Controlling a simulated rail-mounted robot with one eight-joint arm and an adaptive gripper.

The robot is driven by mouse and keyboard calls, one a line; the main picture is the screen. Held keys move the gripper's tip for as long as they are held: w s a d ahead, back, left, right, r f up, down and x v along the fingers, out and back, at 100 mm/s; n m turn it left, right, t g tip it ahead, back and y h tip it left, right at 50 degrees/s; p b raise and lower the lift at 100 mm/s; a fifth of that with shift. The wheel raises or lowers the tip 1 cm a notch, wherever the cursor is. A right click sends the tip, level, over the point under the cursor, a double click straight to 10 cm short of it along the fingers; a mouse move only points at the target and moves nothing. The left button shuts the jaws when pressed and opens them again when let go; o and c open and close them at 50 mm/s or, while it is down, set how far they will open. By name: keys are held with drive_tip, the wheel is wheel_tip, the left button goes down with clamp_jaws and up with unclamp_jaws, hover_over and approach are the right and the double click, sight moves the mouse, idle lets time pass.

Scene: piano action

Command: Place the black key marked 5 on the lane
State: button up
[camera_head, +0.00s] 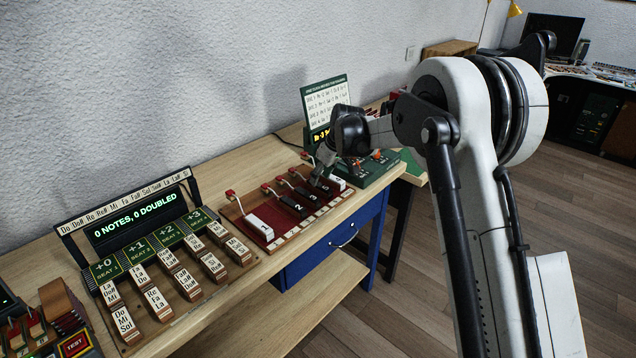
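The dark red key board (238,212) stands on the wooden bench, with red-knobbed levers along its back. A white key marked 1 (260,227) lies at its left end. Black keys, one reading 2 (291,204) and one seemingly 3 (312,198), lie to its right. A further black key, its mark looking like 5 (327,187), lies near the right end, close to a white key (338,182). My gripper (321,176) is down over the right part of the board, close to that black key. Its fingers are small and partly hidden, so I cannot see whether it grips anything.
A green device with a sign (325,97) stands behind my gripper. A display rack reading "0 NOTES, 0 DOUBLED" (135,218) with labelled blocks stands left of the board. A box with a TEST button (75,344) is at the lower left. A blue drawer (330,245) is below the bench.

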drive_tip(key=v, duration=0.8)
drive_tip(key=shift+r, duration=0.15)
drive_tip(key=s+d+r+m+t+h, duration=0.1)
drive_tip(key=s+d+r+m, duration=0.1)
drive_tip(key=s+d+r, duration=0.45)
drive_tip(key=s+d+r+m, duration=0.1)
drive_tip(key=s+d+r, duration=0.15)
drive_tip(key=s, duration=0.65)
drive_tip(key=s+d+r+m+t+h, duration=0.1)
drive_tip(key=s+d+r+m, duration=0.1)
drive_tip(key=s+d+r, duration=0.4)
drive_tip(key=s+d+f+m+t, duration=0.1)
drive_tip(key=s+d+f+m, duration=0.1)
drive_tip(key=s, duration=1)
drive_tip(key=s+d+f+m+t+h, duration=0.1)
drive_tip(key=s+d+f+m, duration=0.2)
drive_tip(key=s, duration=1)
wheel_tip(320, 180, down, 2)
drive_tip(key=shift+d+f+h, duration=0.15)
drive_tip(key=shift+d+h, duration=0.15)
drive_tip(key=shift+d, duration=0.35)
